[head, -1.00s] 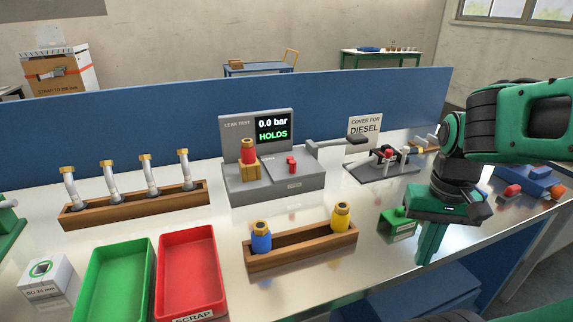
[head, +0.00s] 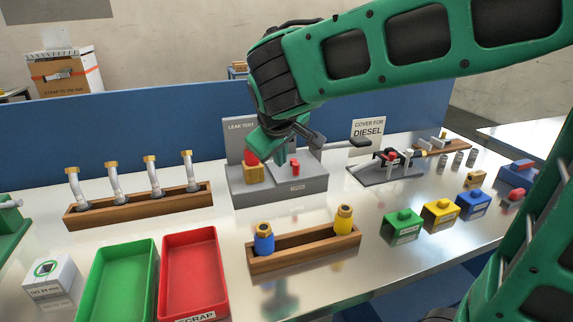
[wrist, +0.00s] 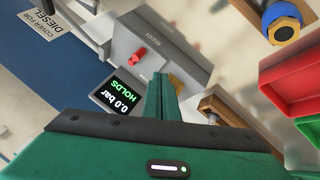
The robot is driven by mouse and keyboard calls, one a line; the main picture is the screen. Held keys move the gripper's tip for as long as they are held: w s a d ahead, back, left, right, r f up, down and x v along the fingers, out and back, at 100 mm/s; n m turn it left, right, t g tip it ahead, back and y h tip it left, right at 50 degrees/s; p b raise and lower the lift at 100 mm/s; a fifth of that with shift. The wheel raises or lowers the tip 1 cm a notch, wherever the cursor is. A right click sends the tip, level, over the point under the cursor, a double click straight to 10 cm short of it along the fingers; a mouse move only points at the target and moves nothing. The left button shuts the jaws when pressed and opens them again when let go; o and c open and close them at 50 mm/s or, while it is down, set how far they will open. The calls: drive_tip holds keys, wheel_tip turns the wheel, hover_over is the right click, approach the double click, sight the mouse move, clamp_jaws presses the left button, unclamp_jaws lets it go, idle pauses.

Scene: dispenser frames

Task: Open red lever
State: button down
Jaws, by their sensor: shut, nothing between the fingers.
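The red lever (head: 295,167) is a small red handle on top of the grey leak test station (head: 300,187). It also shows in the wrist view (wrist: 139,54), beyond my fingertips. In the wrist view my closed green fingers (wrist: 160,92) appear apart from the lever. A red fitting (head: 251,158) sits in a brass block (head: 253,173) on the station, partly hidden by my gripper. The display (wrist: 124,96) reads 0.0 bar HOLDS.
In front stands a wooden rack (head: 305,249) with a blue and a yellow fitting. Green (head: 122,244) and red trays are at front left. Several hoses stand in a rack (head: 140,208) at left.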

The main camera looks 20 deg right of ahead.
sight(295, 164)
drive_tip(key=w+d+f, duration=0.5)
drive_tip(key=w+f, duration=0.2)
drive_tip(key=shift+w+d+f, duration=0.25)
drive_tip(key=shift+f, duration=0.05)
drive_tip(key=shift+a, duration=0.1)
idle(0.3)
